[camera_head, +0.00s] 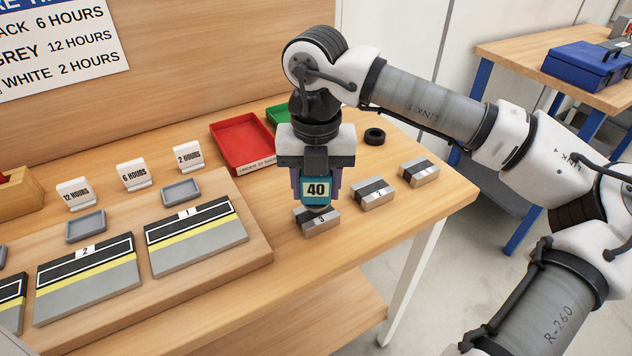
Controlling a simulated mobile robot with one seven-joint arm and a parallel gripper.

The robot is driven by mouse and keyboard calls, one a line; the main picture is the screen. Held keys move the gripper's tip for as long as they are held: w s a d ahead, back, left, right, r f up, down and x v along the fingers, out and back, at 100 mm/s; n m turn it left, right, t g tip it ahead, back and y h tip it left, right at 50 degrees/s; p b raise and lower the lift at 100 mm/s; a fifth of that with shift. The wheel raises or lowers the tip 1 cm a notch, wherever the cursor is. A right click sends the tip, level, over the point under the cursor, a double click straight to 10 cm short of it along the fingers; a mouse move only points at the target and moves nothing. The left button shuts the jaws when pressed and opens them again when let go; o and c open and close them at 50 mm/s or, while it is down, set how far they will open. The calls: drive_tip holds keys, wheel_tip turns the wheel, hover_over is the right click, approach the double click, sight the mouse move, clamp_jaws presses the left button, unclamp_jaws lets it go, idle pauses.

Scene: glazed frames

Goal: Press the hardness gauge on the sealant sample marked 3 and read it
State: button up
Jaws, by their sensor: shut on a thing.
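The hardness gauge (316,190) is a teal device whose display reads 40. My gripper (316,178) is shut on it and holds it upright, pointing down. The gauge's lower end is right over the sealant sample marked 3 (319,224), a grey block with a dark band, and appears to touch its top. The exact contact is hidden by the gauge. The sample marked 2 (373,194) and the sample marked 1 (419,174) lie to the right in a row on the bench.
A red tray (243,142) and a green tray (276,115) stand behind my gripper. A black ring (374,136) lies to the right. The bench's front edge is close to the samples.

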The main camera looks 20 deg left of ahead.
drive_tip(key=shift+f+b, duration=0.6)
drive_tip(key=shift+b, duration=0.25)
idle(1.6)
drive_tip(key=shift+r+p, duration=2.05)
drive_tip(key=shift+r, duration=1.55)
